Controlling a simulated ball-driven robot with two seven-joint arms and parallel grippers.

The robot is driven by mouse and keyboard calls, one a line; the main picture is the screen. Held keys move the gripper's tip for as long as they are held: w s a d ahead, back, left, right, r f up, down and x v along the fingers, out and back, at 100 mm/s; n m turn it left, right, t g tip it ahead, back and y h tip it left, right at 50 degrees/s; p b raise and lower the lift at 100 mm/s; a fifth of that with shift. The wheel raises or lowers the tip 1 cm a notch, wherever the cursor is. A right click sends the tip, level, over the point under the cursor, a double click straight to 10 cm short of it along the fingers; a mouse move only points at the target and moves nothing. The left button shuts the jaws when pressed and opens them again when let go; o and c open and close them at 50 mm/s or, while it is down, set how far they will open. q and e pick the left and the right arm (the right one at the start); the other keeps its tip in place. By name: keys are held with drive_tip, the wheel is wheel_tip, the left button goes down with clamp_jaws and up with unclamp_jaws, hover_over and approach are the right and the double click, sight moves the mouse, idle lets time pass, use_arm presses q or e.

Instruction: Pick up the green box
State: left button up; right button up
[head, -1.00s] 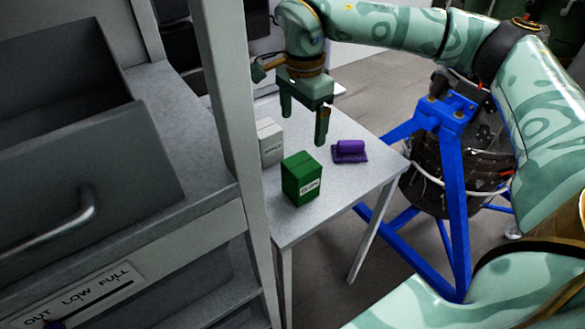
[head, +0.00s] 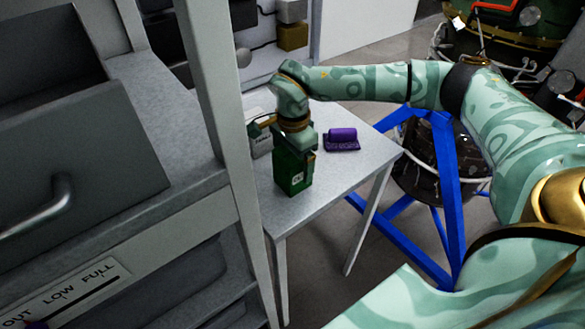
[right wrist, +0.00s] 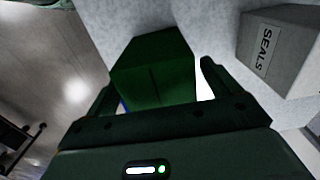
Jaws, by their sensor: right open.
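In the right wrist view the green box (right wrist: 155,72) lies between the two open fingers of my right gripper (right wrist: 155,92), with a gap by the right finger. The box's top is partly hidden by the gripper in the head view.
A grey shelf post (head: 222,110) rises just left.

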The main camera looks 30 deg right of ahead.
drive_tip(key=c, duration=1.5)
drive_tip(key=shift+r, duration=0.1)
drive_tip(key=shift+r, duration=0.6)
drive_tip(key=s+r, duration=0.4)
drive_tip(key=s+a+r+p, duration=0.1)
drive_tip(key=s+r, duration=0.2)
drive_tip(key=s, duration=0.2)
drive_tip(key=s+a+r, duration=0.1)
drive_tip(key=s+r, duration=0.3)
drive_tip(key=s, duration=0.1)
drive_tip(key=shift+a+r+p, duration=0.1)
drive_tip(key=shift+r+p, duration=0.25)
